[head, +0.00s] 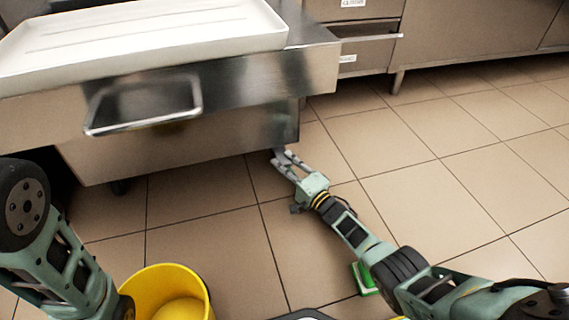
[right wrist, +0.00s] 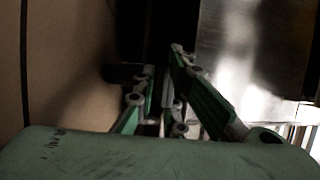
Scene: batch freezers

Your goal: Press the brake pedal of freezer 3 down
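A steel unit (head: 235,85) with a bar handle (head: 150,118) fills the upper left of the head view; its number is not readable. My right gripper (head: 281,158) is low, by the bottom right corner of this unit. In the right wrist view its fingers (right wrist: 163,62) point into the dark space beside a shiny steel panel (right wrist: 252,55). The fingers look close together with a narrow gap, and I see nothing clearly held. A dark part (right wrist: 122,72) is left of the fingertips; I cannot tell whether it is the pedal. No pedal is clearly visible. My left gripper is out of view.
A white tray (head: 150,38) lies on the unit. A dark caster (head: 120,186) shows beneath it. A yellow bucket (head: 168,292) stands at the lower left, near my left arm. A green object (head: 364,279) is on the floor by my right arm. Tiled floor (head: 450,165) is clear at right.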

